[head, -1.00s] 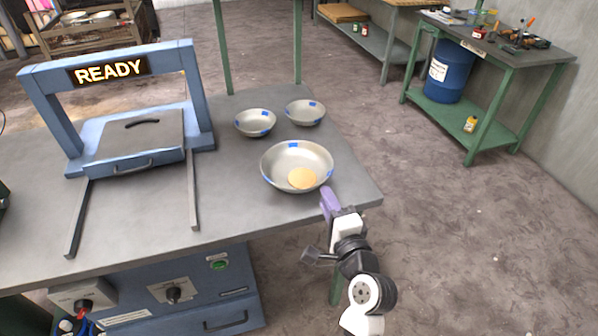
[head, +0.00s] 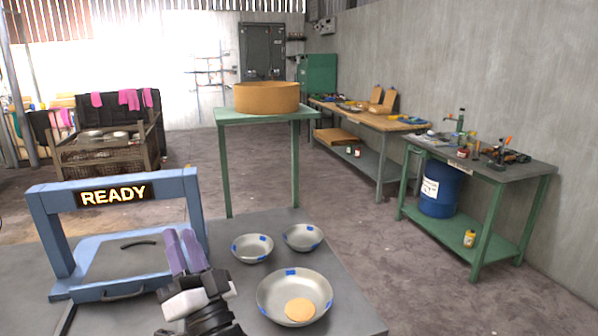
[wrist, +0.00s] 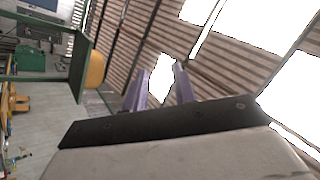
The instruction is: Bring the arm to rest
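My gripper (head: 179,233) is raised over the left part of the workbench, in front of the blue frame machine. Its two purple fingers point up and stand a little apart, with nothing between them. They also show apart in the wrist view (wrist: 162,69), pointing toward the roof. My arm enters from the bottom of the head view. A large metal bowl (head: 268,290) with blue marks sits on the bench to the right of the gripper, with a tan disc (head: 299,310) in it. Two smaller bowls, a left one (head: 252,248) and a right one (head: 302,237), sit behind it.
The blue frame machine (head: 48,236) carries a lit "READY" sign and a flat lidded plate. The grey workbench (head: 345,290) is bare at its right edge. A green stand (head: 225,160) with a round tan tub (head: 267,98) is behind. A blue drum (head: 440,190) stands under a right-hand table.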

